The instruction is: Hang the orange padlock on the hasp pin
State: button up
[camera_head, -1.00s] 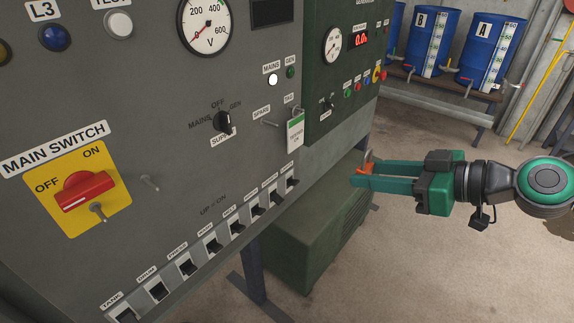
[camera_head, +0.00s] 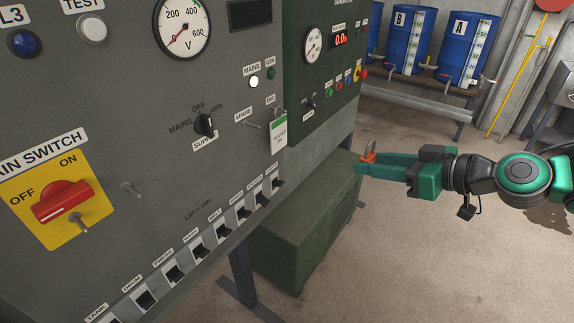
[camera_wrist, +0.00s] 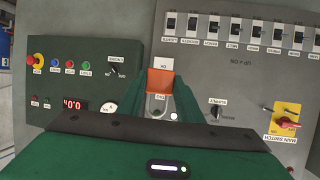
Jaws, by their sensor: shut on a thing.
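The orange padlock (camera_head: 368,158) is at the tips of my gripper (camera_head: 362,164), with its grey shackle pointing up. My gripper is shut on its body, in the air right of the grey panel and clear of it. In the wrist view the padlock (camera_wrist: 160,82) sits between the green fingers, with its shackle toward the bottom of the picture. Bare metal pins stick out of the panel: one at the main switch (camera_head: 80,223), one to its right (camera_head: 130,188), and one by the SPARE label (camera_head: 253,126). I cannot tell which is the hasp pin.
A row of switches (camera_head: 223,232) lines the panel's lower edge. The green generator panel (camera_head: 322,80) stands behind, above a green box (camera_head: 305,235). Open floor lies below my arm.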

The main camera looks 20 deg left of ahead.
jog(key=w+d+f+m+t+h, duration=0.2)
jog(key=w+d, duration=0.4)
jog(key=d, duration=0.3)
jog(key=w+d+f+m+t+h, duration=0.2)
jog(key=w+d+f+m+h, duration=0.1)
jog(key=d, duration=0.7)
jog(key=w+d+f+m+t+h, duration=0.2)
jog(key=w+d+f+m+h, duration=0.1)
jog(key=w+d+f, duration=0.3)
jog(key=w+d, duration=0.2)
jog(key=d, duration=0.1)
jog(key=shift+w+d+f+m, duration=0.2)
jog(key=shift+w+f+m, duration=0.1)
jog(key=shift+w+m, duration=0.1)
jog(key=shift+s, duration=0.15)
